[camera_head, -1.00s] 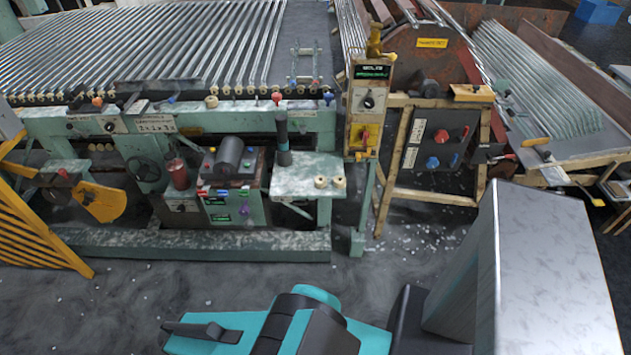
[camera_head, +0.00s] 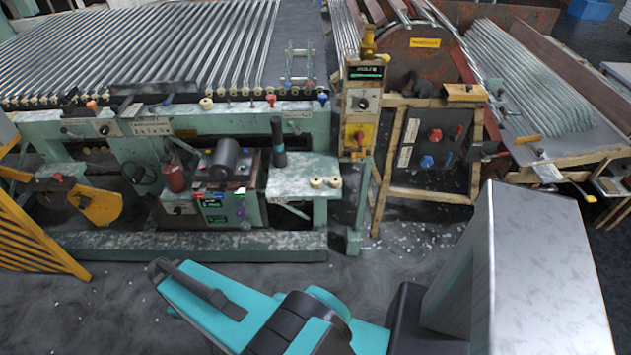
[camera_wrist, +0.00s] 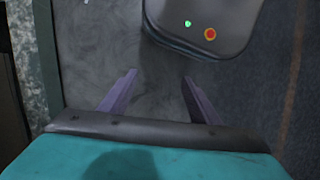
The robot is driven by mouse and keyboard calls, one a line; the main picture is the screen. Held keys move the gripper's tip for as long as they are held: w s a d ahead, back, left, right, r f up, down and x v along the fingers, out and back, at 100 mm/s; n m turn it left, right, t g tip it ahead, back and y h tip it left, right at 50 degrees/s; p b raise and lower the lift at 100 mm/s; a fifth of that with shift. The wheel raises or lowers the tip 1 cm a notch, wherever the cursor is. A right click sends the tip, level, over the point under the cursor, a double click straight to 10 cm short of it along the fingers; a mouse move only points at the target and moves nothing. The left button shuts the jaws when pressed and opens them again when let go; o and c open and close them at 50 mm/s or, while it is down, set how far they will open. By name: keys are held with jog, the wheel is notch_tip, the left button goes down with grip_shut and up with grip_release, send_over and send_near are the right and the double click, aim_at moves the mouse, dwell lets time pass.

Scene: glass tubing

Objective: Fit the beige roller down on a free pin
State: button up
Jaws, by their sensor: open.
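Two small beige rollers, a left one (camera_head: 317,183) and a right one (camera_head: 335,182), stand side by side on the pale green side shelf (camera_head: 290,178) of the machine. Another beige roller (camera_head: 206,104) sits on the machine's front rail, where a row of small beige pieces runs along the tube ends. Pins without a roller are too small to make out surely. My gripper (camera_wrist: 159,75) is open and empty in the wrist view, its two purple fingers spread over grey floor. It is well away from the rollers; its fingers do not show clearly in the head view.
A dark upright handle (camera_head: 278,142) rises beside the shelf, with a grey motor (camera_head: 226,157) to its left. A yellow control post (camera_head: 360,110) stands to the right. A yellow striped guard (camera_head: 35,225) is at far left. The floor (camera_head: 110,300) before the machine is open.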

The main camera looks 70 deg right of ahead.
jog(key=w+d+r+n+t+h+p, duration=0.1)
jog(key=w+d+r, duration=0.1)
jog(key=d+r, duration=0.6)
jog(key=w+d+r+n+t, duration=0.15)
jog(key=d+r, duration=0.35)
jog(key=d, duration=0.7)
jog(key=w+d+r+n+h+p, duration=0.1)
jog(key=w+d+r, duration=0.1)
jog(key=d+r, duration=0.55)
jog(key=s+d+r+n, duration=0.1)
jog(key=s+d+r, duration=0.2)
jog(key=s+d, duration=0.3)
jog(key=s+d+r+n+g, duration=0.1)
jog(key=s+d+r, duration=0.2)
jog(key=s+d, duration=0.3)
jog(key=s+d+r+n, duration=0.1)
jog(key=s+d+r, duration=0.2)
jog(key=s+d, duration=0.4)
jog(key=d, duration=0.4)
jog(key=shift+d+h, duration=0.3)
jog(key=shift+d, duration=0.1)
jog(key=p, duration=0.2)
send_over(316, 182)
jog(key=w, duration=0.3)
jog(key=shift+s+a+f, duration=0.1)
jog(key=shift+s+f, duration=0.05)
jog(key=shift+f, duration=1.9)
jog(key=shift+s+a+f, duration=0.1)
jog(key=shift+f, duration=1.95)
jog(key=shift+f, duration=0.1)
